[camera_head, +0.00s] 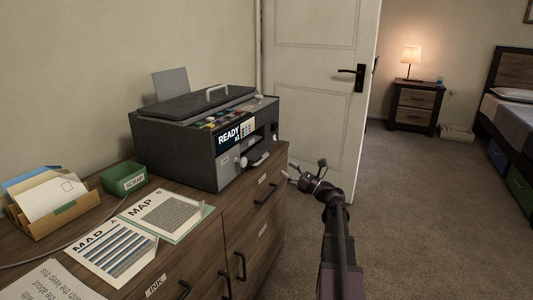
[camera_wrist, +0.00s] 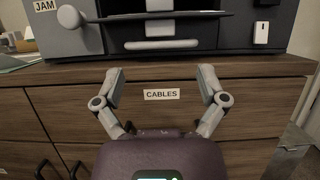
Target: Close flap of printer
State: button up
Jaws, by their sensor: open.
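The dark grey printer (camera_head: 175,150) stands on the wooden dresser, its front facing right in the head view. A dark flap (camera_wrist: 190,15) juts out of the opening in its front, with a pale grip on it; it also shows in the head view (camera_head: 262,157). A pale rounded handle (camera_wrist: 160,44) sits below the flap in the wrist view. My gripper (camera_head: 306,169) is open and empty, in front of the dresser and apart from the printer. In the wrist view its spread fingers (camera_wrist: 160,73) are below the flap, before the drawer labelled CABLES.
The dresser top (camera_head: 190,193) also holds paper sheets (camera_head: 115,250), a green box (camera_head: 125,180) and a wooden letter tray (camera_head: 55,217). A white door (camera_head: 315,80) stands behind the printer's right side. Carpeted floor (camera_head: 420,220) to the right is clear.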

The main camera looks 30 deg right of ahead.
aim_at(265, 155)
jog(key=p+x, duration=0.3)
jog(key=x, duration=0.6)
jog(key=shift+w+r, duration=0.1)
jog(key=shift+w, duration=0.05)
jog(key=c, duration=1.2)
